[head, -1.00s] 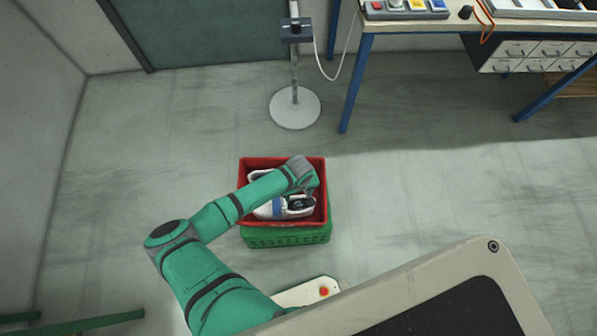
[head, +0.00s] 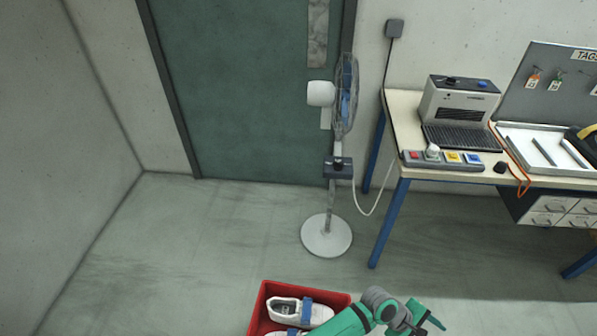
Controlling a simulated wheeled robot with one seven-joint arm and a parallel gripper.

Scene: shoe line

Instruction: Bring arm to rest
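My gripper (head: 428,328) is at the bottom edge of the head view, to the right of the red crate. Its green fingers look spread apart with nothing between them, though their tips are partly cut off by the frame. My green arm passes over the crate's right side. The red crate (head: 256,311) stands on the floor and is cut off at the bottom. In it lies a white shoe with a blue strap (head: 284,305). Part of a second white shoe shows below it.
A pedestal fan (head: 326,238) stands on the floor behind the crate. A workbench (head: 402,110) with a grey machine (head: 458,100), a button panel (head: 440,158) and a tray (head: 545,148) is at the right. A closed green door (head: 240,90) is at the back. The floor at left is clear.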

